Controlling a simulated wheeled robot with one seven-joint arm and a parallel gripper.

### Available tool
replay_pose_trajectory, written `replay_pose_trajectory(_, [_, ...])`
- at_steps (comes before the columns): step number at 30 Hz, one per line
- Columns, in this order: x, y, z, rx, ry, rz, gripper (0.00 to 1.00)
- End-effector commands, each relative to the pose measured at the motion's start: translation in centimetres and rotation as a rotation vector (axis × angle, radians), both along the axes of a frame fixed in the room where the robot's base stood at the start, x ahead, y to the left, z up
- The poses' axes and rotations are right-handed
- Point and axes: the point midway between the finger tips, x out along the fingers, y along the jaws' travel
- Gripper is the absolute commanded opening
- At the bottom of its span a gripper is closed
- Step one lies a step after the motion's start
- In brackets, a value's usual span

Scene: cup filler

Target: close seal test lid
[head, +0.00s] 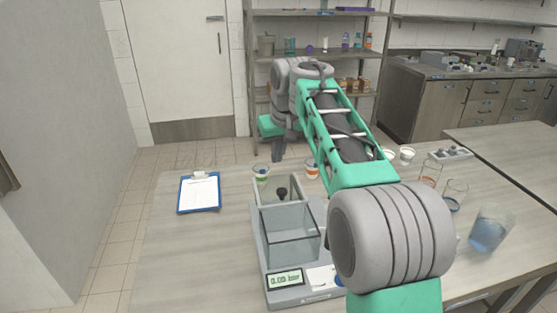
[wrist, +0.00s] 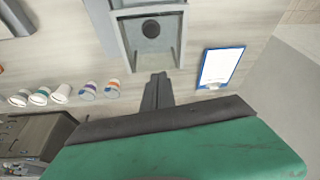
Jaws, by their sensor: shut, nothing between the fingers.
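The seal tester (head: 297,294) stands on the table with a clear-walled chamber (head: 291,240) and a small display that seems to read 0.03 bar. Its lid (head: 265,190) appears raised, standing upright at the back of the chamber, with a dark round knob (head: 282,193). In the wrist view the knob (wrist: 151,28) shows inside a grey-framed panel at the top. My gripper (head: 277,151) points down behind the lid, apart from it as far as I can tell. In the wrist view my gripper's fingers (wrist: 158,77) are together and empty, just below the panel's lower edge.
A blue clipboard (head: 199,192) lies left of the tester. A green-banded cup (head: 261,175) and an orange-banded cup (head: 311,170) stand close behind it. A beaker of blue liquid (head: 489,230) and several cups are at the right. The table's left front is clear.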

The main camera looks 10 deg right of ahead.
Motion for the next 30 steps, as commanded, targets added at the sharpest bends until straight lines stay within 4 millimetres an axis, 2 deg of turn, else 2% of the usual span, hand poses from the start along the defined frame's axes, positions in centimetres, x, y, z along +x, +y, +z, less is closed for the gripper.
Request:
replay_pose_trajectory(1, [0.3, 0.1, -1.3, 0.001, 0.004, 0.003, 0.00])
replay_pose_trajectory(9, [2.3, 0.4, -6.8, 0.000, 0.004, 0.001, 0.00])
replay_pose_trajectory(12, [0.5, 0.1, -6.7, -0.001, -0.003, 0.001, 0.00])
replay_pose_trajectory(17, [-1.2, -0.2, -7.1, 0.000, -0.001, 0.000, 0.00])
replay_pose_trajectory(30, [-1.7, -0.2, -7.3, 0.000, -0.001, 0.001, 0.00])
